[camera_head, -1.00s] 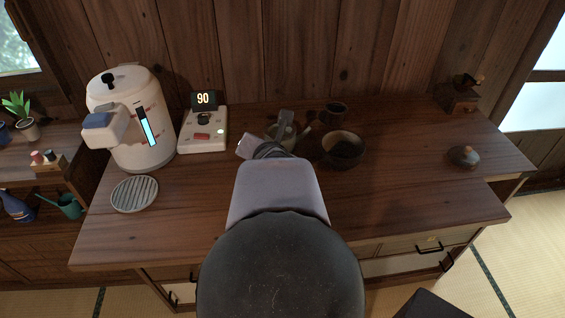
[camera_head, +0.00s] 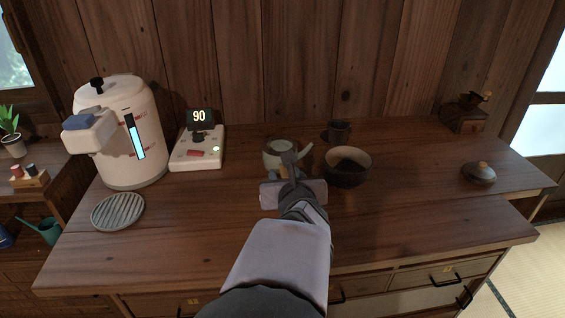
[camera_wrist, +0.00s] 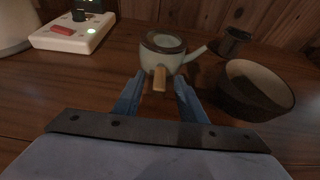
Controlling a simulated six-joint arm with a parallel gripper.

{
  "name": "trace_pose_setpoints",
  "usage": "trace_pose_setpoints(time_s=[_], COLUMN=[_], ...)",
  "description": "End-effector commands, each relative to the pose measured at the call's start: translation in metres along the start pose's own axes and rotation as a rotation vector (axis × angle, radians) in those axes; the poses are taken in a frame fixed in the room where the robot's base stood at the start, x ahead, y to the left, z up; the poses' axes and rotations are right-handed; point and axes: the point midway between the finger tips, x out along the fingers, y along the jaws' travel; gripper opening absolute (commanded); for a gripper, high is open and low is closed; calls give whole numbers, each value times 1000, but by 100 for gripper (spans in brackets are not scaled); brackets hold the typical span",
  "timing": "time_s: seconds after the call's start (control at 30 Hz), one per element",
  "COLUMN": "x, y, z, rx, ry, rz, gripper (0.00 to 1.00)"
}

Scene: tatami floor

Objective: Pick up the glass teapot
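The teapot (camera_head: 272,148) is a pale grey-green pot with a dark rim, a spout to the right and a short tan side handle. It stands upright on the wooden counter. The wrist view shows the pot (camera_wrist: 160,55) straight ahead, its handle pointing towards me. My gripper (camera_wrist: 158,84) is open, with one blue finger on each side of the handle; I see gaps between fingers and handle. In the head view my gripper (camera_head: 288,170) is just in front of the pot and hides part of it.
A dark bowl (camera_head: 347,167) stands close right of the pot, with a dark cup (camera_head: 339,131) behind. A scale reading 90 (camera_head: 197,150) and a white water boiler (camera_head: 122,130) are left. A small knobbed lid (camera_head: 479,174) lies far right. The counter's front is clear.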

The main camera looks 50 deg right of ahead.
Motion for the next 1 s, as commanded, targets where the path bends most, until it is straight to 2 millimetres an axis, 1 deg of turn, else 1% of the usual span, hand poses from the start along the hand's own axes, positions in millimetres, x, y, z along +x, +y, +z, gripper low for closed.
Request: trace_pose_setpoints(time_s=[0.1, 0.4, 0.53, 0.8, 0.83, 0.87, 0.9, 0.97, 1.0], x=[12, 38, 43, 44, 43, 43, 43, 43, 43], y=[0, 0, 0, 0, 0, 0, 0, 0, 0], z=[-5, -2, -1, 0, 0, 0, 0, 0, 0], rx=[-1, 0, 2, 1, 1, 1, 1, 1, 1], ry=[1, 2, 1, 1, 1, 1, 1, 1, 1], rz=[1, 1, 0, -1, -1, -1, 0, 0, -1], gripper=[38, 38, 38, 38, 33, 26, 16, 2, 0])
